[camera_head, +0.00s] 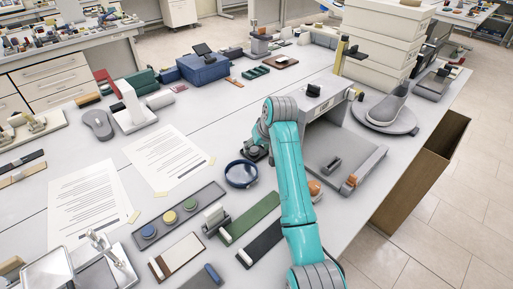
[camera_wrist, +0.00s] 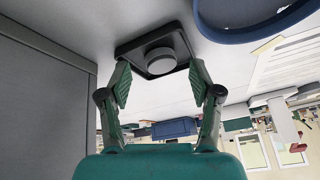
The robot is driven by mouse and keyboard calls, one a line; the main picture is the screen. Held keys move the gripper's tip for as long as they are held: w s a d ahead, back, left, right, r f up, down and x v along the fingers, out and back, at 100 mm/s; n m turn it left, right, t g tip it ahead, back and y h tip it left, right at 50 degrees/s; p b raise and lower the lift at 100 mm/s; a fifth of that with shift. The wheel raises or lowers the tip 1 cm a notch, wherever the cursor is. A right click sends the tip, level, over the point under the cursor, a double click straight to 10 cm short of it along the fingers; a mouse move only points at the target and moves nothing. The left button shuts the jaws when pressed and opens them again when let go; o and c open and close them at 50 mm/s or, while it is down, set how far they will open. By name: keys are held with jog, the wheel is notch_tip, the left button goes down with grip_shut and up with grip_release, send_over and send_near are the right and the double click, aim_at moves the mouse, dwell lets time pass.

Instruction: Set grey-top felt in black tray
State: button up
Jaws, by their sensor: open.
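The grey-top felt (camera_wrist: 161,61) is a short round piece with a light grey top and a dark side. In the wrist view it appears inside the rim of the small square black tray (camera_wrist: 126,50). I cannot tell whether it rests flat on the tray's floor. My gripper (camera_wrist: 160,82) is open, with one green-padded finger on each side of the felt and a visible gap to it. In the head view the gripper end is mostly hidden behind my teal arm, and only a dark part of the tray area shows beside it.
A blue-rimmed round dish (camera_head: 241,174) lies close by, also in the wrist view (camera_wrist: 250,30). A grey machine (camera_head: 335,155) stands right of my arm. A dark rack (camera_head: 172,219) holds blue, yellow and green discs. Paper sheets (camera_head: 168,157) lie left.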

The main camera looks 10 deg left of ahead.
jog(key=v, duration=1.1)
jog(key=shift+w, duration=0.1)
